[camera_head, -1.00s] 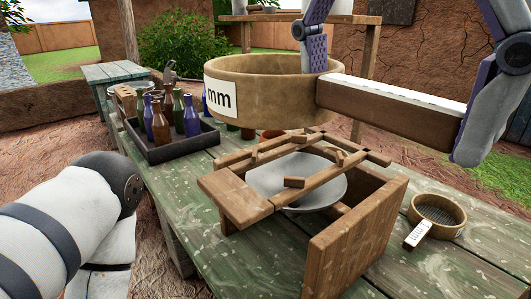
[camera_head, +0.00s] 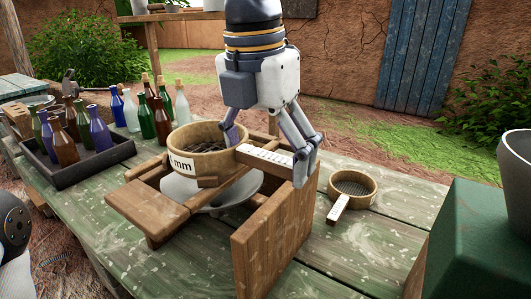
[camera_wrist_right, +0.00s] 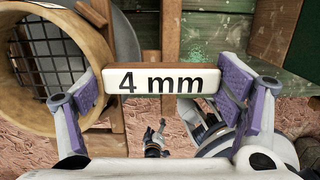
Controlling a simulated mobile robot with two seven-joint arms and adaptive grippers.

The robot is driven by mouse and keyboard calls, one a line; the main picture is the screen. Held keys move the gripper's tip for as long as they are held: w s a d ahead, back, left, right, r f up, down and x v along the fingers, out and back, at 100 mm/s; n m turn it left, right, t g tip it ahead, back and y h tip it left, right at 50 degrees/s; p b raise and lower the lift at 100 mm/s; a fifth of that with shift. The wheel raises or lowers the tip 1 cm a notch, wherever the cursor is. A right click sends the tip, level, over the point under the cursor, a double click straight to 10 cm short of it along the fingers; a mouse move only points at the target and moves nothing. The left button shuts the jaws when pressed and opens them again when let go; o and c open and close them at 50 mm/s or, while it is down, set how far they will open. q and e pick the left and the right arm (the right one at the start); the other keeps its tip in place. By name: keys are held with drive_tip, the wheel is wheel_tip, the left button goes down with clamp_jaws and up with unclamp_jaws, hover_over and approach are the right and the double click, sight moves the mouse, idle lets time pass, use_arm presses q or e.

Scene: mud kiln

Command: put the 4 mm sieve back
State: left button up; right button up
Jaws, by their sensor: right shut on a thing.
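The 4 mm sieve is a round wooden ring (camera_head: 207,160) with dark mesh and a label on its side. It sits on or just above the rails of a wooden stand (camera_head: 270,235); contact is unclear. A pale metal bowl (camera_head: 178,190) is under it. My right gripper (camera_head: 268,150) is shut on the sieve's handle, whose label reads "4 mm" (camera_wrist_right: 160,82). The sieve's ring also shows in the right wrist view (camera_wrist_right: 65,50), left of my right gripper (camera_wrist_right: 160,90). My left gripper is out of view; only part of that arm shows at the left edge.
A smaller sieve (camera_head: 353,186) lies on the green table (camera_head: 380,232), right of the stand. A dark tray (camera_head: 75,170) of bottles and several loose bottles stand at the left. A green block (camera_head: 470,240) with a grey pot (camera_head: 519,175) is at the right.

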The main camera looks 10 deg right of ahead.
drive_tip(key=shift+f, duration=0.25)
drive_tip(key=o, duration=1.2)
drive_tip(key=shift+c, duration=0.2)
wheel_tip(320, 180, up, 13)
drive_tip(key=s+a, duration=0.1)
drive_tip(key=shift+f, duration=0.2)
